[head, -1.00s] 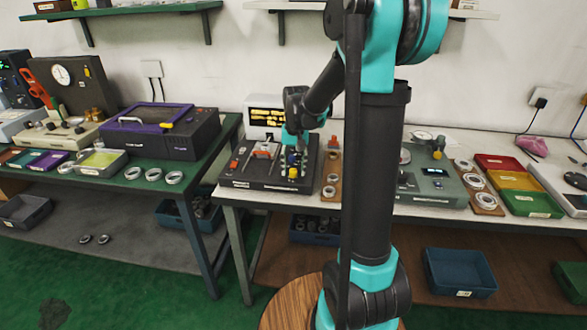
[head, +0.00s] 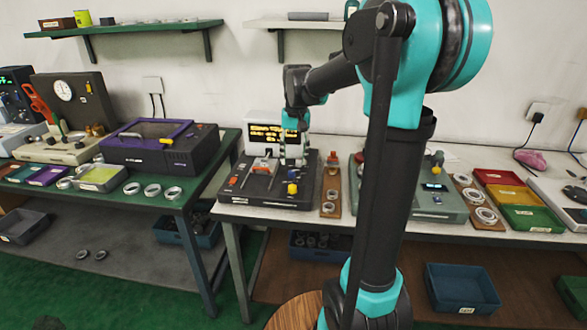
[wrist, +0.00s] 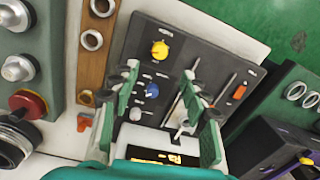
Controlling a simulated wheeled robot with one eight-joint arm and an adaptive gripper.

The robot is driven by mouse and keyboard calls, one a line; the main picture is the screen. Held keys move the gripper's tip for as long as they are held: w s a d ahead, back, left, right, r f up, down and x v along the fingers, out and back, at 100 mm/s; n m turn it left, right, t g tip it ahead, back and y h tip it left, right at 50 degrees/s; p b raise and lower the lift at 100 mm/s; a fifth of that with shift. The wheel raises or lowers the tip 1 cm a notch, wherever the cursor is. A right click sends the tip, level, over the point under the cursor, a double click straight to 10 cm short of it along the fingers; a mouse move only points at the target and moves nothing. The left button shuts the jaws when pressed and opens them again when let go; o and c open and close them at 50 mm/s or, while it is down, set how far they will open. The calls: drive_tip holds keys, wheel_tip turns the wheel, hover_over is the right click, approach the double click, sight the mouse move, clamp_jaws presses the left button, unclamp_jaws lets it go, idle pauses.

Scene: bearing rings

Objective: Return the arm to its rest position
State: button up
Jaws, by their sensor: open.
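My gripper (head: 293,162) is over the dark test panel (head: 262,190) on the white-topped bench in the head view. My arm reaches from the column at right, bent down at the wrist. In the wrist view my gripper (wrist: 170,112) has its two green fingers spread apart, with nothing between them. Below them the panel (wrist: 205,55) shows a yellow knob (wrist: 160,49), a blue knob (wrist: 152,90) and a pale lever-like part. My fingers appear to be above the panel's face; the exact gap cannot be told.
A small lit display (head: 268,132) stands behind the panel. A brown strip with rings (head: 331,192) lies right of it, then a green instrument (head: 445,204) and red, yellow and green trays (head: 510,195). A purple-topped box (head: 160,155) is on the left bench. Shelves (head: 125,29) hang above.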

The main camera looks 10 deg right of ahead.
drive_tip(key=shift+r, duration=0.6)
drive_tip(key=shift+s+f, duration=0.1)
drive_tip(key=s+d+f+n+t, duration=0.1)
drive_tip(key=s+d+f+t, duration=0.1)
drive_tip(key=s+f, duration=0.6)
drive_tip(key=s+d+f+t, duration=0.2)
drive_tip(key=s+f, duration=0.7)
drive_tip(key=s, duration=0.4)
drive_tip(key=shift+d+n, duration=0.35)
drive_tip(key=shift+n, duration=0.05)
wheel_tip(320, 180, up, 22)
drive_tip(key=n+g, duration=0.4)
drive_tip(key=n, duration=0.3)
hover_over(292, 186)
wheel_tip(292, 186, down, 17)
